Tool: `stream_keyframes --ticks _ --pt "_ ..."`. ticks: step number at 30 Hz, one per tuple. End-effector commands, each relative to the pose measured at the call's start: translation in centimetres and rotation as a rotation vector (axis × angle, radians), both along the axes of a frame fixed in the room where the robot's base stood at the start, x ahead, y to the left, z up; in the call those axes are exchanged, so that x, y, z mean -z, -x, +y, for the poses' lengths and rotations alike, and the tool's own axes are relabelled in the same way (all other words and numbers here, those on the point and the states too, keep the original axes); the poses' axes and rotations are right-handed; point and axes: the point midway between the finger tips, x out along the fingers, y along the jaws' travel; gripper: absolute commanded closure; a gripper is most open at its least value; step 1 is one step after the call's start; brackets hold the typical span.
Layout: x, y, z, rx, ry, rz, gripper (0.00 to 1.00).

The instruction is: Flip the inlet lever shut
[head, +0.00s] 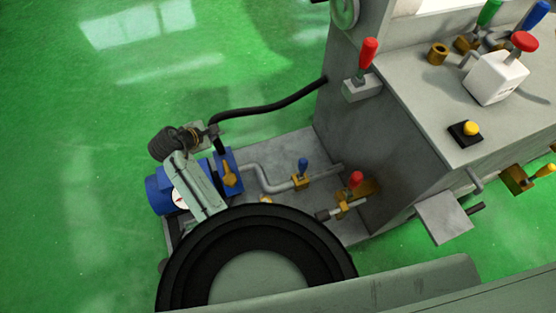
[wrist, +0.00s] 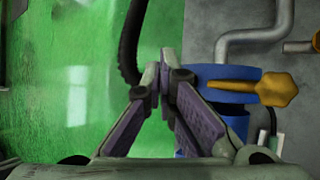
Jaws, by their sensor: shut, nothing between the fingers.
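A brass lever (head: 229,172) sits on the blue flange (head: 237,160) of the pump on the low grey base. I cannot tell for sure that it is the inlet lever. In the wrist view the same brass lever (wrist: 265,89) lies across the blue flange (wrist: 225,72), its wide end to the right. My gripper (wrist: 164,82) is shut and empty, its tips together left of the lever and apart from it in the picture. In the head view, my arm hides part of the pump and the fingers are hard to make out.
A black hose (head: 270,105) runs from the machine to the pump. A grey bent pipe (head: 262,177) leads to a blue-handled valve (head: 302,168); a red-handled valve (head: 354,182) stands nearby. Green floor left of the pump is clear.

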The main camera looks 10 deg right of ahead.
Motion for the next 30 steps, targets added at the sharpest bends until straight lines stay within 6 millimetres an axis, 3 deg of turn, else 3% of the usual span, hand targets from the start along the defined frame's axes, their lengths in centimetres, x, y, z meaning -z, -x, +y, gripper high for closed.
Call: stream_keyframes --ticks 1,3,6,9,23,30 --pt "3.1 2.0 -3.2 0.037 0.087 0.106 1.00" --pt "5.8 4.6 -6.5 0.073 0.187 0.235 1.00" --pt "8.1 7.7 -9.9 0.110 0.284 0.378 1.00" --pt "9.3 9.7 -11.7 0.132 0.337 0.466 1.00" --pt "9.8 10.3 -12.5 0.139 0.356 0.498 1.00" --pt "12.2 10.0 -14.9 0.141 0.355 0.500 1.00"
